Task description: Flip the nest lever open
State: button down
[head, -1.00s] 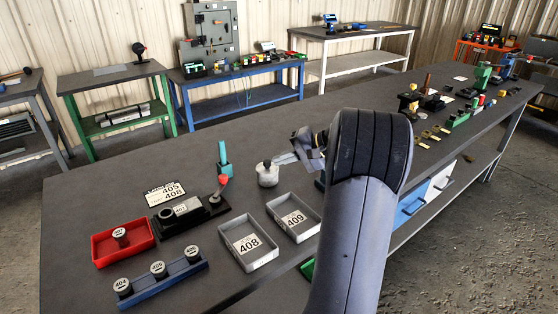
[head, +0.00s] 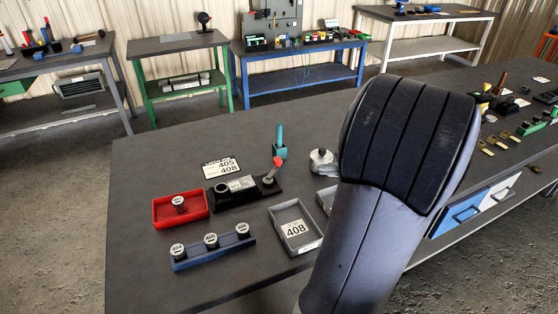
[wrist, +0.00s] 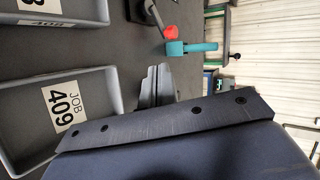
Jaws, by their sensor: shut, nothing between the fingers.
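The nest is a black fixture (head: 226,195) on the dark table in the head view, with a labelled grey part (head: 241,184) in it. Its lever, grey with a red knob (head: 278,162), rises at the right end of the base. The red knob also shows at the top of the wrist view (wrist: 171,33), with part of the dark lever beside it. My gripper (wrist: 156,80) shows as two grey fingers close together in the wrist view, empty and apart from the knob. In the head view my arm hides most of the gripper.
A teal upright piece (head: 280,140) stands just behind the lever. Grey trays (head: 281,216), a red tray (head: 157,215) and a blue rack (head: 183,266) lie in front. The table's left end is clear.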

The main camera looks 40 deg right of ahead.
send_near(281, 163)
jog(key=f, duration=0.1)
jog(key=w+f, duration=0.1)
jog(key=f, duration=0.1)
jog(key=shift+w+a+p, duration=0.1)
jog(key=shift+w+p, duration=0.15)
jog(key=shift+p, duration=0.05)
jog(key=shift+w+a+p, duration=0.2)
jog(key=shift+w+p, duration=0.2)
jog(key=shift+w, duration=0.8)
jog(key=shift+w+a, duration=0.1)
jog(key=shift+w, duration=0.65)
